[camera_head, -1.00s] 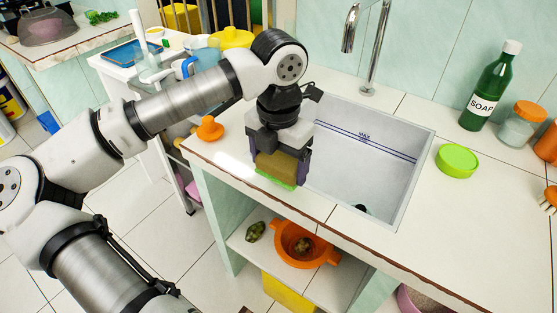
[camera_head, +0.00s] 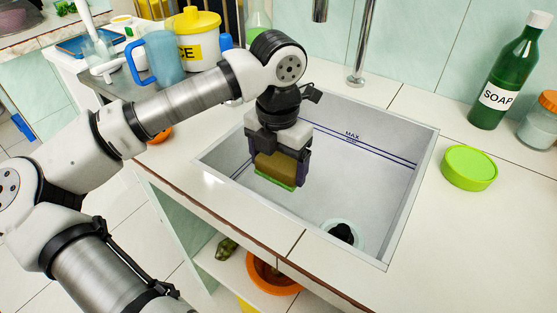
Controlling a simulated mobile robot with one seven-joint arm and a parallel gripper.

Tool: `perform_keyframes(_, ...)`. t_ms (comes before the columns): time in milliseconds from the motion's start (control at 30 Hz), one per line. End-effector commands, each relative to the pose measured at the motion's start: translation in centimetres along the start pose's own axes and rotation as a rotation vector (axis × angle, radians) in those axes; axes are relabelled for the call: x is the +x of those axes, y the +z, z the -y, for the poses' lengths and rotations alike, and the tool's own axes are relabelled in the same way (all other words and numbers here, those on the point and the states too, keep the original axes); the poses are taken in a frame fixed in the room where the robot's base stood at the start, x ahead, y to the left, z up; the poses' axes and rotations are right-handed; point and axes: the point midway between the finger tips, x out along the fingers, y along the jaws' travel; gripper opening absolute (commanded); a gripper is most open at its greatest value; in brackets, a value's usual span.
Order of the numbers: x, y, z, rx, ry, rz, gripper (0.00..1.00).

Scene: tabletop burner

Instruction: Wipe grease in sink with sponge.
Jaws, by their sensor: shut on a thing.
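My gripper (camera_head: 277,166) is shut on a sponge (camera_head: 277,168) with a yellow-brown body and a green underside. It holds the sponge flat, green side down, over the left part of the sink. The sink (camera_head: 385,215) is a pale grey rectangular basin with a dark blue MAX line on its back wall. A dark drain (camera_head: 343,233) with a pale ring lies on its floor near the front. I cannot make out grease on the visible floor. My arm and gripper hide the left back of the basin. I cannot tell whether the sponge touches the sink floor.
A tap (camera_head: 357,60) rises behind the sink. A green soap bottle (camera_head: 505,75), a glass jar with an orange lid (camera_head: 542,120) and a round green container (camera_head: 469,168) stand right of it. A blue jug (camera_head: 158,58) and yellow-lidded container (camera_head: 198,38) stand back left. The front counter is clear.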

Motion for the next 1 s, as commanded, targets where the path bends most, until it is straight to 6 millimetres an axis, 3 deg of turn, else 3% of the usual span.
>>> perform_keyframes(633,0.7,0.0,0.0,-0.001,0.002,-0.002,0.56)
perform_keyframes(1000,4.5,0.0,0.0,0.0,0.0,-0.002,0.56)
